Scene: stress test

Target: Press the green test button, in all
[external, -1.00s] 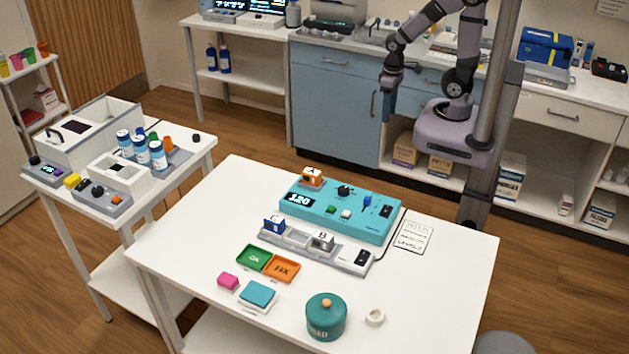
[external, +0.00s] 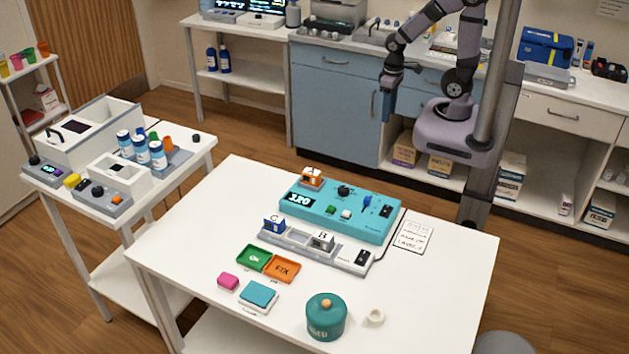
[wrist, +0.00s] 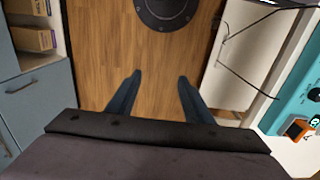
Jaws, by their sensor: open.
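The teal test box (external: 340,213) stands toward the back of the white table. It has a display reading about 120, a dark knob, a blue slider and a small green button (external: 330,210) beside a white one. An orange block marked A (external: 312,177) sits at its back left corner. My gripper (external: 388,105) hangs well behind and above the table, in front of the blue cabinet. In the wrist view, my gripper's two fingers (wrist: 157,95) are apart with nothing between them, over the wooden floor. Part of the teal box (wrist: 298,100) shows at the right edge there.
A grey rack (external: 315,250) with blocks C and B stands before the box. Green (external: 254,258) and orange (external: 282,269) trays, a pink block (external: 228,281), a teal pad (external: 259,295) and a teal jar (external: 326,318) lie nearer. A printed card (external: 414,236) lies right.

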